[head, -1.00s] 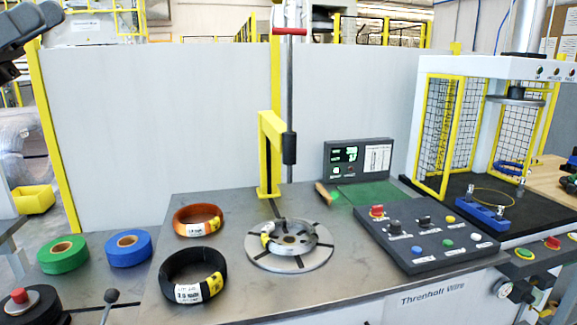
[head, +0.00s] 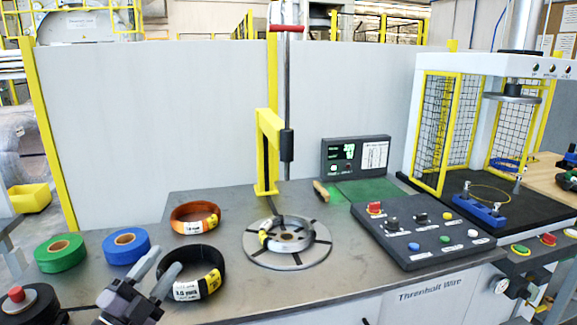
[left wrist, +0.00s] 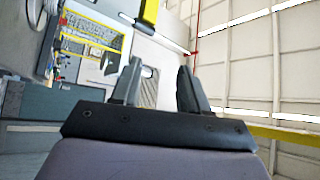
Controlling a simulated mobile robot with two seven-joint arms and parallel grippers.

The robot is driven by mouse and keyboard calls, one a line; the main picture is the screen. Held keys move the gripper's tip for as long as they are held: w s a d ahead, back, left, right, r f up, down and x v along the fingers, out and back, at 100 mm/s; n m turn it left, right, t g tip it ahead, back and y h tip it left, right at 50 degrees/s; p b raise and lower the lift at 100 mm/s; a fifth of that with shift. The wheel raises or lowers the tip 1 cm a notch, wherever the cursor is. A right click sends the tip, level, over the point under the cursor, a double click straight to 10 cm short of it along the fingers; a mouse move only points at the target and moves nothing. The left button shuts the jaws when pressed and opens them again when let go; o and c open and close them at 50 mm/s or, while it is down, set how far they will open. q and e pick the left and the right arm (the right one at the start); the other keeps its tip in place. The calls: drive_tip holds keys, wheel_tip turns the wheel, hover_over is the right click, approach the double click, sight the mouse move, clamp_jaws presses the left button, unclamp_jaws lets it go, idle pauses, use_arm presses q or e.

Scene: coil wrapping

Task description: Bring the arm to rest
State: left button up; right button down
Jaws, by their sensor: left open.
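My left gripper (head: 153,280) shows at the bottom left of the head view, in front of the black coil, with its two fingers apart and pointing up. The left wrist view shows the same two fingers (left wrist: 160,85) spread, with nothing between them. The black wire coil (head: 192,274) with a yellow and white label lies on the table just behind and right of the fingers; I cannot tell whether they touch. An orange coil (head: 195,218) lies farther back. A coil (head: 287,236) with a yellow label sits on the round slotted turntable (head: 290,259). My right gripper is out of view.
Green (head: 60,253) and blue (head: 126,246) tape rolls lie at the left. A yellow post (head: 267,150) stands behind the turntable. A control panel (head: 420,231) and a caged press (head: 438,130) are at the right. Bare tabletop (head: 330,285) lies in front of the turntable.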

use_arm(q)
drive_tip(key=s+d+f+n+g+y, duration=0.1)
drive_tip(key=s+f+n+g+y, duration=0.15)
drive_tip(key=s+f+n, duration=0.45)
drive_tip(key=s+d+f+n+g+y, duration=0.1)
drive_tip(key=s+f+n+g+y, duration=0.2)
drive_tip(key=f, duration=0.8)
drive_tip(key=s+d+f+n+g+y, duration=0.1)
drive_tip(key=s+f+n+g, duration=0.3)
drive_tip(key=s+f, duration=0.7)
drive_tip(key=s+n, duration=0.1)
drive_tip(key=s, duration=0.3)
drive_tip(key=shift+s+d+f+n+y, duration=0.15)
drive_tip(key=shift+s+n+y, duration=0.05)
drive_tip(key=shift+n+y, duration=0.15)
